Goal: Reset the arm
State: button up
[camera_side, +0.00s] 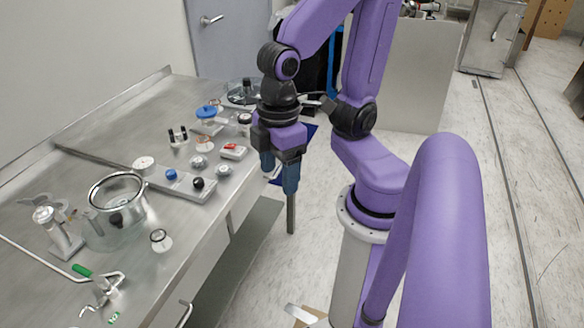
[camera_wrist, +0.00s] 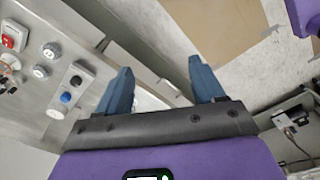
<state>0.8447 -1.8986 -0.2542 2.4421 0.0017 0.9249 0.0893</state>
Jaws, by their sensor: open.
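My gripper (camera_side: 280,178) hangs pointing down beside the front edge of the steel bench, over the gap between the bench and my base in the side view. Its two blue fingers are apart with nothing between them. In the wrist view my gripper (camera_wrist: 160,85) shows both fingertips spread, with the bench edge and floor beyond. My purple arm is bent at the elbow above it.
The steel bench (camera_side: 98,112) carries a glass vessel with a steel rim (camera_side: 117,205), a control box with blue and black knobs (camera_side: 176,178), a red-switch box (camera_side: 233,151) and a green-handled valve (camera_side: 82,270). A grey cabinet (camera_side: 420,75) stands behind.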

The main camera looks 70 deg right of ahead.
jog(key=shift+s+d+f+n, duration=0.15)
jog(key=shift+s+d+n, duration=0.25)
jog(key=shift+s, duration=0.15)
jog(key=shift+s+d+f+n, duration=0.15)
jog(key=shift+s+d+n, duration=0.15)
jog(key=shift+s+n, duration=0.15)
dwell(0.7)
